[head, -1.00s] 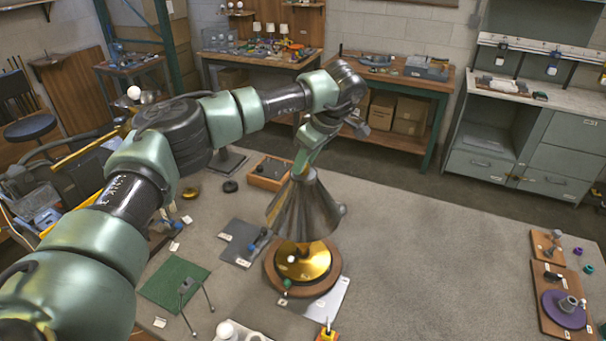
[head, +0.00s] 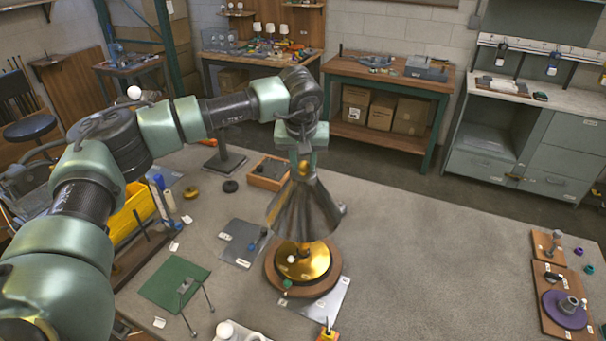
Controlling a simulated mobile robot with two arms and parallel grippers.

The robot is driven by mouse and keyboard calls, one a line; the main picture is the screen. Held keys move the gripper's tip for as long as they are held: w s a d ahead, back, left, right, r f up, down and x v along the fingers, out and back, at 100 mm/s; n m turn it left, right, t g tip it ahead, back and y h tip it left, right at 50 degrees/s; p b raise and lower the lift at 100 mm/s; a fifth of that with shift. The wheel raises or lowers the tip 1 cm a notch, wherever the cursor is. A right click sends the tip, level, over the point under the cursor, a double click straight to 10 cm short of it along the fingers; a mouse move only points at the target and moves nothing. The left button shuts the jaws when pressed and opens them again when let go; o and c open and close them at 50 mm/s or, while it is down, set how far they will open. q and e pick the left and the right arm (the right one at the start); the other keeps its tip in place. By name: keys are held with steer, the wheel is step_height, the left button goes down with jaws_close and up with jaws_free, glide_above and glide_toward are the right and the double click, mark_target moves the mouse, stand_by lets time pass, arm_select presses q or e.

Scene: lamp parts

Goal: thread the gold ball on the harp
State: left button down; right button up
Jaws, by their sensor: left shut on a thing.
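My left gripper (head: 303,166) points down at the top of the grey pleated metal shade (head: 301,212). It is shut on the gold ball (head: 304,170), of which a small patch shows between the fingers. The ball is at or just above the shade's narrow top; I cannot tell whether it touches the harp. The harp is hidden by the shade and gripper. The shade stands upright over the lamp's gold base (head: 310,264), on a round wooden board (head: 273,270). My right gripper is not in view.
A green mat (head: 165,287) with a two-legged metal piece lies at left front. A grey plate (head: 240,240) and a wooden tray (head: 262,183) lie nearby. Boards with a purple disc (head: 551,307) sit at far right. The table right of the lamp is clear.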

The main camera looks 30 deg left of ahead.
arm_select(q)
steer(key=shift+w+r+m+h, duration=0.15)
steer(key=shift+m+h, duration=0.25)
steer(key=shift+m, duration=0.6)
steer(key=shift+t, duration=0.3)
steer(key=shift+a+m+h, duration=0.1)
steer(key=shift+m+h, duration=0.3)
steer(key=shift+m, duration=0.6)
steer(key=c, duration=1.2)
jaws_free()
steer(key=shift+o, duration=0.8)
steer(key=shift+f, duration=0.2)
